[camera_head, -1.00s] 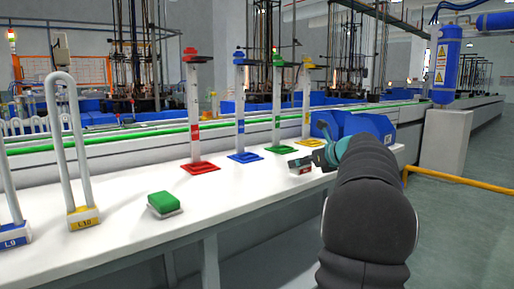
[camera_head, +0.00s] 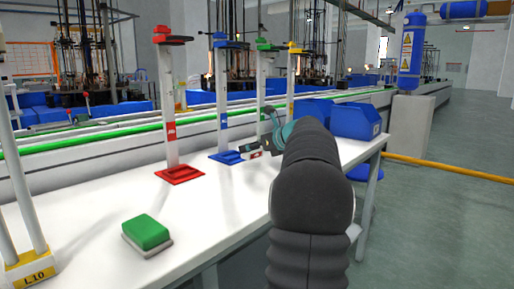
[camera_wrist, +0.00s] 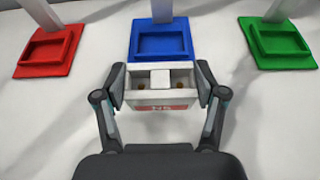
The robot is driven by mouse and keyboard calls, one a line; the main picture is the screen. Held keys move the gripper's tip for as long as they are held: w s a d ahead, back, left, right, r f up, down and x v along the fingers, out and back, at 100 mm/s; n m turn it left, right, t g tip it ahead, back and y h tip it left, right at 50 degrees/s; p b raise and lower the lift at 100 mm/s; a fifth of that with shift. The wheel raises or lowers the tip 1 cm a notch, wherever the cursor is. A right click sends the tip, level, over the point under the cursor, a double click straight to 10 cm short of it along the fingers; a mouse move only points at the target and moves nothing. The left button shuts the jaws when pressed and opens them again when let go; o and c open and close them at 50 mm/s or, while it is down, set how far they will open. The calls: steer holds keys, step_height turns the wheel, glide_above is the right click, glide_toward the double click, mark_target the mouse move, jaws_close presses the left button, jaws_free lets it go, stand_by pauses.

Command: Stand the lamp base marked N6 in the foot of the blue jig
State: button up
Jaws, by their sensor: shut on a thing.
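My gripper (camera_wrist: 161,88) is shut on a white lamp base (camera_wrist: 150,98), one finger on each side. The blue jig's foot (camera_wrist: 163,42), a blue plate with a raised rectangular socket, lies just beyond the base in the wrist view. The base appears short of the socket, and its height above the table is unclear. In the head view the blue jig (camera_head: 222,105) stands left of my gripper (camera_head: 256,152).
The red jig foot (camera_wrist: 48,50) is to the left and the green jig foot (camera_wrist: 280,42) to the right. A green-topped block (camera_head: 147,233) and the L10 lamp (camera_head: 28,268) are nearer on the white table (camera_head: 90,205). Blue bins (camera_head: 355,120) stand at the right end.

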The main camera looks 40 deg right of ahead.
steer(key=shift+w+a+p, duration=0.2)
steer(key=shift+w+p, duration=0.4)
steer(key=shift+w, duration=1.95)
steer(key=shift+w+a+p, duration=0.15)
steer(key=shift+w+p, duration=0.45)
steer(key=shift+w, duration=1.95)
steer(key=shift+s+f+p, duration=0.1)
steer(key=shift+p, duration=0.2)
steer(key=shift+f+b, duration=0.45)
steer(key=shift+f, duration=0.45)
steer(key=o, duration=1.3)
steer(key=shift+o, duration=0.2)
steer(key=shift+s, duration=0.15)
steer(key=v, duration=1.1)
steer(key=shift+s+r, duration=0.15)
steer(key=shift+s, duration=0.15)
